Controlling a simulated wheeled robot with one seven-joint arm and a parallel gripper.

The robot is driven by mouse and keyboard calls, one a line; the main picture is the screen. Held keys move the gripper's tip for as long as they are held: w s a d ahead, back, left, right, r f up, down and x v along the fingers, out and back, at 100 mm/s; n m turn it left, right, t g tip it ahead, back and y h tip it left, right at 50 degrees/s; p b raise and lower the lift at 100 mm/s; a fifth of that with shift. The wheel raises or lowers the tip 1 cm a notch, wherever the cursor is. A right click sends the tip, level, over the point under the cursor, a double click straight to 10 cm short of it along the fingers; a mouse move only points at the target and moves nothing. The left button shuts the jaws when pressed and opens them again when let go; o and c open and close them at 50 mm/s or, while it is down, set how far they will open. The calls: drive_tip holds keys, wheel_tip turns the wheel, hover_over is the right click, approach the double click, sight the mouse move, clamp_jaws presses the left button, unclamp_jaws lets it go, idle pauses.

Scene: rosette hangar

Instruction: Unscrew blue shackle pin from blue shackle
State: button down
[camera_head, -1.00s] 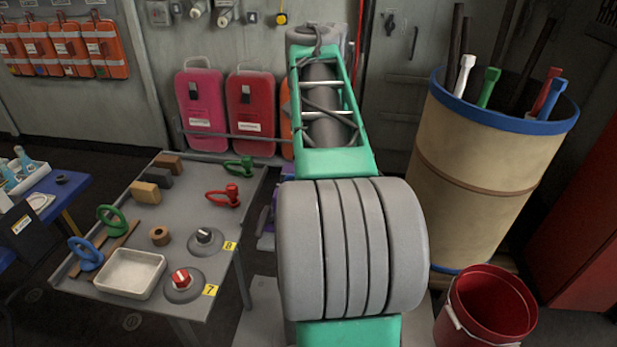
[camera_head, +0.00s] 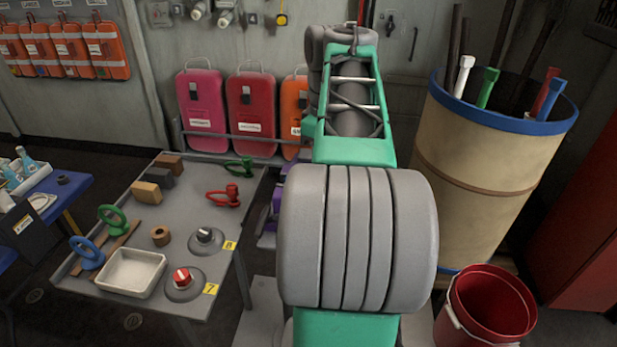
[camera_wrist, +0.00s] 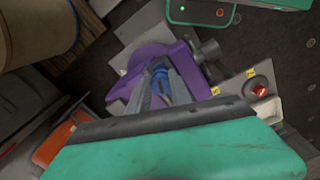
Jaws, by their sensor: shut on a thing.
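In the wrist view my gripper (camera_wrist: 161,82) is shut on a small blue part (camera_wrist: 160,73), which looks like the blue shackle pin. Its fingers point down over a purple fixture (camera_wrist: 195,75). The fingers and the fixture hide most of the blue part. I cannot make out the blue shackle's body or the thread. In the head view my arm hides the gripper and the blue part. Only an edge of the purple fixture (camera_head: 277,208) shows left of my arm.
The grey table (camera_head: 205,215) on the left holds a red shackle (camera_head: 223,196), a green shackle (camera_head: 238,168), blue and green rings, wooden blocks, a white tray (camera_head: 131,272) and two knobs. A tan barrel (camera_head: 480,180) and red bucket (camera_head: 490,305) stand right.

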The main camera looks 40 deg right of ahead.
drive_tip(key=shift+s+a+f, duration=0.1)
drive_tip(key=shift+f, duration=0.7)
drive_tip(key=shift+n+y, duration=0.3)
drive_tip(key=shift+n, duration=0.9)
drive_tip(key=n, duration=0.7)
drive_tip(key=shift+d+r, duration=0.25)
drive_tip(key=n, duration=0.8)
drive_tip(key=shift+w+r+p, duration=0.15)
drive_tip(key=shift+w+p, duration=0.15)
drive_tip(key=shift+n, duration=1)
